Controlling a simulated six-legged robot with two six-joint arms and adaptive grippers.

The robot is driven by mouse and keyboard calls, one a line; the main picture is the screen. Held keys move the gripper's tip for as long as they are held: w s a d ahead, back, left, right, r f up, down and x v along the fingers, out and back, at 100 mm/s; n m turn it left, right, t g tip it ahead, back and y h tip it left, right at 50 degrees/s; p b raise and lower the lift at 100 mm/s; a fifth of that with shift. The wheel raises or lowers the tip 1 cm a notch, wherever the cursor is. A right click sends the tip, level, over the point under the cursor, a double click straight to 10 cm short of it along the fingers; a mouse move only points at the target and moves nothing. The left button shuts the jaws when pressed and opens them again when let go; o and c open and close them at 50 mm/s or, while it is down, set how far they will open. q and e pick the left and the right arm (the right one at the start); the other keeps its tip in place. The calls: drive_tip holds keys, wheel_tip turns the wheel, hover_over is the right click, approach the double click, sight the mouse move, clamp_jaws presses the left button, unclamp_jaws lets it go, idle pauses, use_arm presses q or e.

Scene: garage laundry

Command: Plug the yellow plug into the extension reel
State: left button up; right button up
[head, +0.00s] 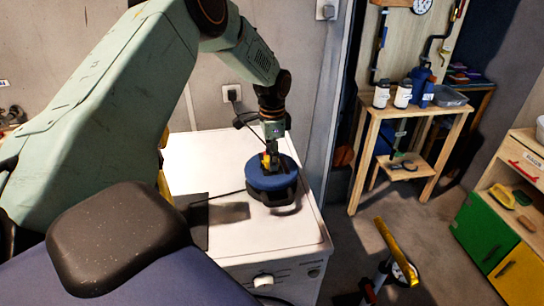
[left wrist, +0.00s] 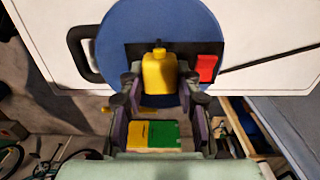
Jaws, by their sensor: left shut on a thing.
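The blue extension reel (head: 280,181) stands on top of a white appliance (head: 308,232). In the left wrist view the reel's blue disc (left wrist: 118,30) has a dark socket panel (left wrist: 136,55) with a red part (left wrist: 206,68) at its right and a black handle at the left. My left gripper (head: 271,157) points down over the reel, shut on the yellow plug (left wrist: 159,75). In the wrist view the fingers of that gripper (left wrist: 160,92) flank the plug, which overlaps the panel. I cannot tell whether its pins are in a socket. My right gripper is not in view.
A cable runs from the reel (head: 225,194) across the white top. A wall outlet (head: 232,93) holds a black plug behind it. A wooden shelf table (head: 437,112) with bottles and green and yellow cabinets (head: 485,228) stand to the right. The top's front right is clear.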

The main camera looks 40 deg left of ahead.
use_arm(q)
drive_tip(key=shift+f, duration=0.2)
drive_tip(key=o, duration=1.2)
wheel_tip(320, 180, up, 12)
drive_tip(key=shift+r, duration=0.1)
drive_tip(key=shift+d, duration=0.1)
